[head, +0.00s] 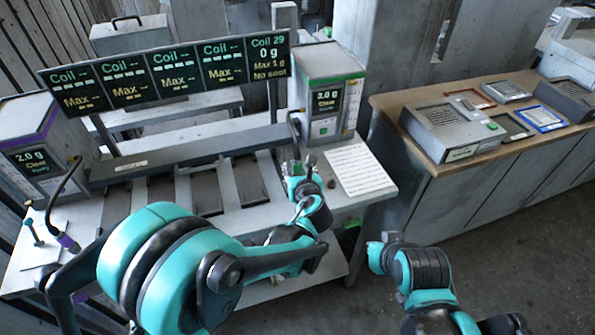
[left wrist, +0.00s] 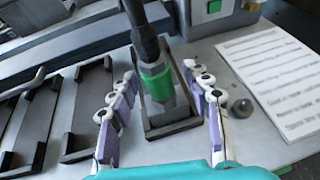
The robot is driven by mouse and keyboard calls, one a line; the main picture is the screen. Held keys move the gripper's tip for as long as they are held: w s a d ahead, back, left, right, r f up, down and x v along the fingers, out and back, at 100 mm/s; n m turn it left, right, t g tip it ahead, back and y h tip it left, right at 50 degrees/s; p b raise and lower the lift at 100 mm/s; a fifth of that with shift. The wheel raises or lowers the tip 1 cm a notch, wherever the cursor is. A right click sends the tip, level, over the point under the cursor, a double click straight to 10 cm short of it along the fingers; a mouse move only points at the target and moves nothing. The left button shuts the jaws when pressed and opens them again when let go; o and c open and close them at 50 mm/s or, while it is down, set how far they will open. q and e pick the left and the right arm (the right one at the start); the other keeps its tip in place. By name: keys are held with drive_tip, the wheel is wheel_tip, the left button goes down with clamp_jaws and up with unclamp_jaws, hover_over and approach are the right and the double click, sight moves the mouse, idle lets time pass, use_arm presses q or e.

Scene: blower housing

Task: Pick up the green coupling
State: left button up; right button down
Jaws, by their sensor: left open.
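The green coupling (left wrist: 157,84) shows in the left wrist view as a green collar at the end of a dark hose. It hangs over a dark rectangular frame on the bench. My left gripper (left wrist: 160,72) is open, with one purple-padded finger on each side of the coupling and visible gaps to both. In the head view my left gripper (head: 301,171) is at the bench's right end, below the green-topped unit (head: 328,95); the coupling is mostly hidden there. My right arm is at the lower right over the floor, and its gripper's jaws are not clear.
A white printed sheet (head: 359,170) and a small dark knob (left wrist: 242,108) lie right of the gripper. A purple-trimmed unit (head: 35,150) with a purple-ended hose (head: 68,242) stands left. Dark slots line the bench under a display board (head: 165,75). A wooden-topped counter (head: 390,103) stands right.

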use_arm(q)
drive_tip(key=shift+w+f, duration=0.2)
drive_tip(key=shift+w, duration=0.1)
drive_tip(key=shift+s+r, duration=0.1)
drive_tip(key=shift+r, duration=0.05)
drive_tip(key=shift+c, duration=0.4)
clamp_jaws()
